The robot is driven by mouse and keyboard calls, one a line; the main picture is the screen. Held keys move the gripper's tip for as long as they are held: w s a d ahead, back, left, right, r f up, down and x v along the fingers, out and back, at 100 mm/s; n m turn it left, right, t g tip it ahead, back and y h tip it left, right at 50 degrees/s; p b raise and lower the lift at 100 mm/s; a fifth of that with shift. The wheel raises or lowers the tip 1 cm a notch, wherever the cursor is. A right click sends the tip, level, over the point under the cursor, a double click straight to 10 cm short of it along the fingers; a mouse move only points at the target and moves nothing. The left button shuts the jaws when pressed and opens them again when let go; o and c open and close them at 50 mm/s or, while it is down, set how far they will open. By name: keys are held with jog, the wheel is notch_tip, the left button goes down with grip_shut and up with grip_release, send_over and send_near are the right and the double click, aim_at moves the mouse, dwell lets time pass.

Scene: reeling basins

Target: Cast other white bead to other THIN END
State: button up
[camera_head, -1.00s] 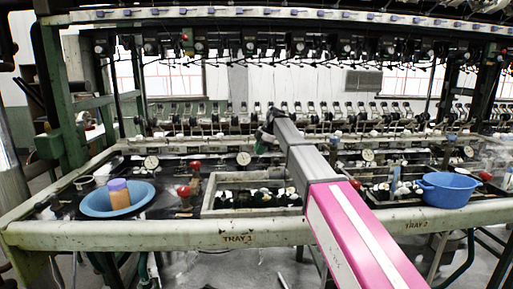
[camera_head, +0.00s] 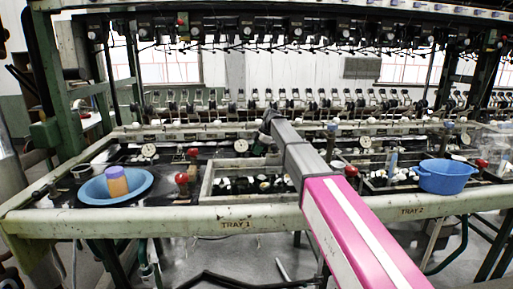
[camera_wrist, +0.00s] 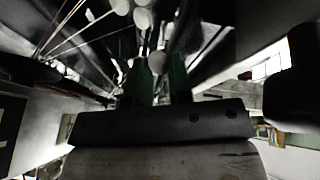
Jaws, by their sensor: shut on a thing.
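My gripper (camera_wrist: 160,85) shows in the wrist view as two green fingers. They are shut on a white bead (camera_wrist: 157,62), whose rounded end shows between the tips. Other white beads (camera_wrist: 142,18) hang or lie just beyond, at the top of the wrist view. Thin pale threads (camera_wrist: 68,42) run slantwise at the upper left; I cannot tell which is the thin end. In the head view my gripper is mostly hidden by my arm, over the far side of the basin marked TRAY 1 (camera_head: 207,190). Small white beads (camera_head: 232,182) lie in its dark water.
A blue bowl (camera_head: 92,192) with an orange and purple jar (camera_head: 116,180) stands left. A blue basin (camera_head: 444,178) stands right, near the TRAY 2 label. Red-knobbed valves (camera_head: 182,180) and dials (camera_head: 241,146) stand up around the basin. A row of reeling fittings crosses behind.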

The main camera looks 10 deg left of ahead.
jog(key=o, duration=0.7)
jog(key=shift+c, duration=0.2)
jog(key=v, duration=1)
jog(key=shift+d+r, duration=0.2)
jog(key=shift+r, duration=0.2)
jog(key=shift+s, duration=0.15)
